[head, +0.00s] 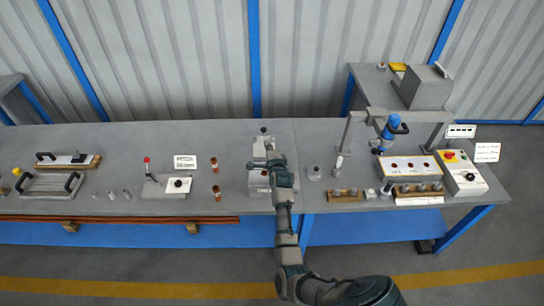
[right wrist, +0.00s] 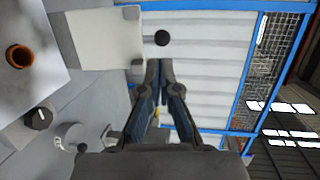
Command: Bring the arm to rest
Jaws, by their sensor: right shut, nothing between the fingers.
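My right arm reaches in from the bottom of the head view, over the long grey workbench (head: 110,140). My right gripper (head: 271,158) is above a small grey fixture (head: 258,188) near the bench's middle and partly hides it. In the right wrist view, its two dark fingers (right wrist: 160,72) are together with nothing between them. A black ball knob (right wrist: 162,37) shows just beyond the fingertips, beside a pale block (right wrist: 100,38). Whether the fingers touch the fixture cannot be told. My left gripper is not in view.
Left of the arm stand two copper-coloured cups (head: 216,190) and a red-knobbed lever unit (head: 148,170). To the right are a small grey flanged part (head: 314,173), a press with a blue head (head: 388,132) and a control box (head: 461,173). The bench's back left is clear.

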